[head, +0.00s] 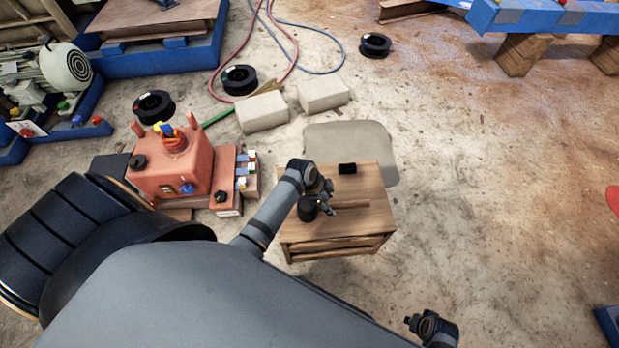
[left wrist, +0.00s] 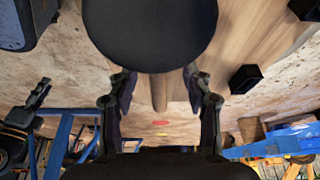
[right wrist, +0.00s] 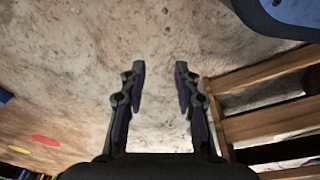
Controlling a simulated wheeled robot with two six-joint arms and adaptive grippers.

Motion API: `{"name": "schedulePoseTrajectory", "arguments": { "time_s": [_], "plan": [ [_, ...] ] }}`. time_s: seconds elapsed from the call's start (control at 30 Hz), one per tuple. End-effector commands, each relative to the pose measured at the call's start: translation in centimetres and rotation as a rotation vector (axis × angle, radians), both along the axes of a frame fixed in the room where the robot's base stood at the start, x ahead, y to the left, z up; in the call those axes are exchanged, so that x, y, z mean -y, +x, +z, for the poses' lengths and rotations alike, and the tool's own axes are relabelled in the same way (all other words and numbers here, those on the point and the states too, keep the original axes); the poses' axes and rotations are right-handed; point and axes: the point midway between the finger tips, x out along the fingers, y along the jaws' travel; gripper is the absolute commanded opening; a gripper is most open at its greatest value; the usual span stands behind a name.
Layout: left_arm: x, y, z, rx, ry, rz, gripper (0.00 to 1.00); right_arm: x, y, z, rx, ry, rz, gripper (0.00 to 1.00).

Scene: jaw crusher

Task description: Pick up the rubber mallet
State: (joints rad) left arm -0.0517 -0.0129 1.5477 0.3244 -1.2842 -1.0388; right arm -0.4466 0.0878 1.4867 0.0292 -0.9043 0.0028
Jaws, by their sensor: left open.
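The rubber mallet lies on a small wooden table (head: 300,233). Its round black head (head: 307,208) sits towards the table's left side, and its wooden handle (head: 355,204) points right. My left gripper (head: 328,203) is over the table, close beside the mallet head. In the left wrist view, the black head (left wrist: 150,32) fills the top and the handle (left wrist: 160,94) shows between the open fingers (left wrist: 158,82); I cannot tell whether they touch it. My right gripper (head: 432,326) is low at the front, right of the table. The right wrist view shows its fingers (right wrist: 160,70) apart and empty.
A small black box (head: 347,169) stands on the table's far part. A red machine (head: 170,170) is to the left. Two pale blocks (head: 262,111) and several black spools (head: 375,45) lie behind. The floor on the right is mostly clear.

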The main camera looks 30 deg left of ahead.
Motion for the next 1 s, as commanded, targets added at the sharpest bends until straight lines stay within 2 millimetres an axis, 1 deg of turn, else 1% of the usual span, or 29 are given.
{"name": "schedulePoseTrajectory", "arguments": {
  "time_s": [0.03,0.2,0.33,0.53,0.57,0.9,1.0],
  "plan": [
    [0.5,0.1,-1.1,-0.001,-0.002,0.001,0.50,-0.3,0.5,0.4,0.003,0.004,0.001,0.32],
    [1.2,0.4,-3.0,0.000,0.000,0.001,0.50,-1.0,1.4,3.0,-0.004,0.017,0.002,0.32],
    [1.4,0.6,-3.4,0.000,0.001,0.001,0.50,-1.2,1.7,4.1,-0.008,0.021,0.003,0.32],
    [1.4,0.6,-3.4,0.000,0.001,0.001,0.50,-1.3,1.7,4.3,-0.010,0.021,0.003,0.32],
    [1.4,0.6,-3.4,0.000,0.001,0.001,0.47,-1.3,1.7,4.3,-0.010,0.021,0.003,0.32],
    [1.4,0.5,-3.4,0.000,0.001,0.001,0.01,-1.3,1.7,4.2,-0.010,0.020,0.003,0.32],
    [1.4,0.5,-3.4,0.000,0.001,0.001,0.00,-1.3,1.7,4.2,-0.010,0.020,0.003,0.32]
  ]
}}
